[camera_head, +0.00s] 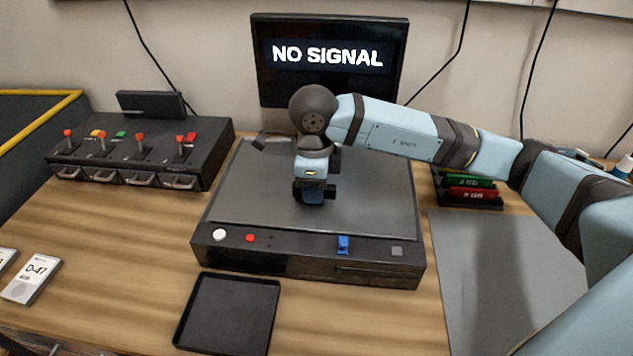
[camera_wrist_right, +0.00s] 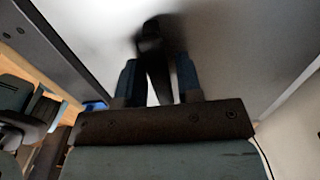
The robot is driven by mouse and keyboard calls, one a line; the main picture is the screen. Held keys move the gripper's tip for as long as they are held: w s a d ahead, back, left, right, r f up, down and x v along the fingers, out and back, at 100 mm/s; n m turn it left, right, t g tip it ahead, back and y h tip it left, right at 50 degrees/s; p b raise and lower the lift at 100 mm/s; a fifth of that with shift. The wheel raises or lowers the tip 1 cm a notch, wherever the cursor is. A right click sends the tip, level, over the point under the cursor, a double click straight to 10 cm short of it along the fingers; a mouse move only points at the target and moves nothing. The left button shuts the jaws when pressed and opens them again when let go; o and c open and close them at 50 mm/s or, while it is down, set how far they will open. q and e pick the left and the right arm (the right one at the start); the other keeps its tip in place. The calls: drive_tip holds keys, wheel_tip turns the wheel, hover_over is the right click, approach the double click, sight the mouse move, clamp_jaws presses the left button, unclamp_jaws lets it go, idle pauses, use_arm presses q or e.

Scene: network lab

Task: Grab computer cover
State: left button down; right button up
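The computer cover (camera_head: 370,195) is the flat dark grey panel on top of the black computer case (camera_head: 300,262) in mid-table. It lies flat and fills the right wrist view as a grey surface (camera_wrist_right: 235,45). My right gripper (camera_head: 308,192) points down over the cover's middle. In the right wrist view its two blue fingers (camera_wrist_right: 158,75) stand apart, with a dark upright piece (camera_wrist_right: 153,50) between their tips, perhaps a handle. I cannot tell whether they press on it. The wrist hides this spot in the head view. My left gripper is not in view.
A monitor (camera_head: 330,85) reading NO SIGNAL stands behind the case. A black switch panel (camera_head: 140,150) is at left. An empty black tray (camera_head: 228,315) lies in front. A grey mat (camera_head: 500,270) and a rack with red and green modules (camera_head: 470,190) are at right.

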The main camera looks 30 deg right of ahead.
clamp_jaws()
